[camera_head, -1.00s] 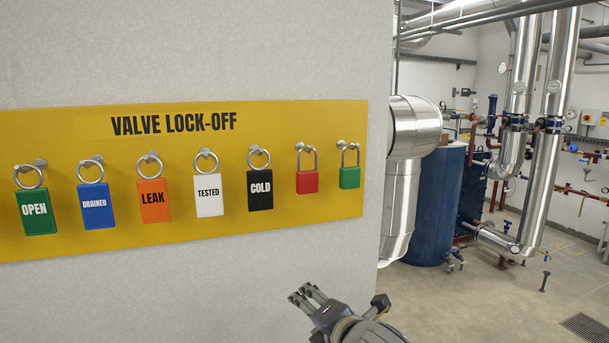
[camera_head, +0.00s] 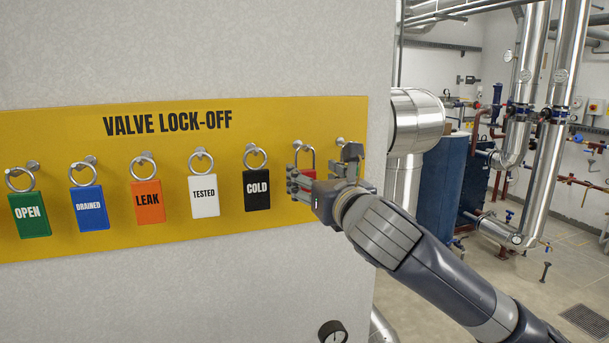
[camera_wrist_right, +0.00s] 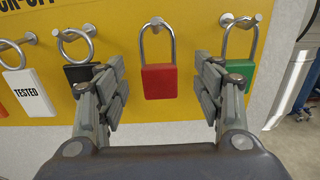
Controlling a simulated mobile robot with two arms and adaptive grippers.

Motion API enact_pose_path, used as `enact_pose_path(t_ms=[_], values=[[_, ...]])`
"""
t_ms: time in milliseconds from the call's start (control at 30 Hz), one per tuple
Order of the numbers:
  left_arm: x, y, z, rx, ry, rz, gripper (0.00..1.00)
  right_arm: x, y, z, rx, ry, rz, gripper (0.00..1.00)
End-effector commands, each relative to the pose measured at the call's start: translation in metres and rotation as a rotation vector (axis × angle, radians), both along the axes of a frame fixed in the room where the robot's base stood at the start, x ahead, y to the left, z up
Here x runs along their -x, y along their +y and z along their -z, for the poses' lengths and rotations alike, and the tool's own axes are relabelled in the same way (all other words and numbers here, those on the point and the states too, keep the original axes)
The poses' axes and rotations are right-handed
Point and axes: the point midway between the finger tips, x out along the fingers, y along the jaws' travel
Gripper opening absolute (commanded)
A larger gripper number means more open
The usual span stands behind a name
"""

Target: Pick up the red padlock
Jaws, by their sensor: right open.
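The red padlock (camera_wrist_right: 159,81) hangs by its silver shackle from a peg on the yellow board. In the right wrist view it sits between the two open fingers of my right gripper (camera_wrist_right: 161,92), a little beyond them, with a gap on each side. In the head view my right gripper (camera_head: 324,175) is in front of the board and hides most of the red padlock; its shackle (camera_head: 305,158) shows above the fingers. My left gripper is not in view.
The green padlock (camera_wrist_right: 237,76) hangs close to the right finger, and the black COLD tag (camera_head: 257,189) hangs just left of the gripper. Several more tags hang along the yellow board (camera_head: 270,118). The wall ends right of the board.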

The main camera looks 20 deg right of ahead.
Motion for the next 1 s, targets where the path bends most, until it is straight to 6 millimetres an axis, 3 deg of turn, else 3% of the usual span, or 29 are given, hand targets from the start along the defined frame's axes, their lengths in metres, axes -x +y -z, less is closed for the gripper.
enact_pose_path(t_ms=[400,700,933,1000], values=[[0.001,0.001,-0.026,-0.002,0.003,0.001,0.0,-0.049,0.003,0.004,-0.003,0.001,0.0,0.62],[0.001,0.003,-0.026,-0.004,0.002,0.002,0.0,-0.054,0.003,0.006,-0.001,-0.001,-0.001,0.62],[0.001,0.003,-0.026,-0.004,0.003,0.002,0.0,-0.054,0.003,0.005,-0.001,-0.001,0.0,0.12],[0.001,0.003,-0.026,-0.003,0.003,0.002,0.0,-0.054,0.003,0.005,-0.001,-0.001,0.0,0.12]])
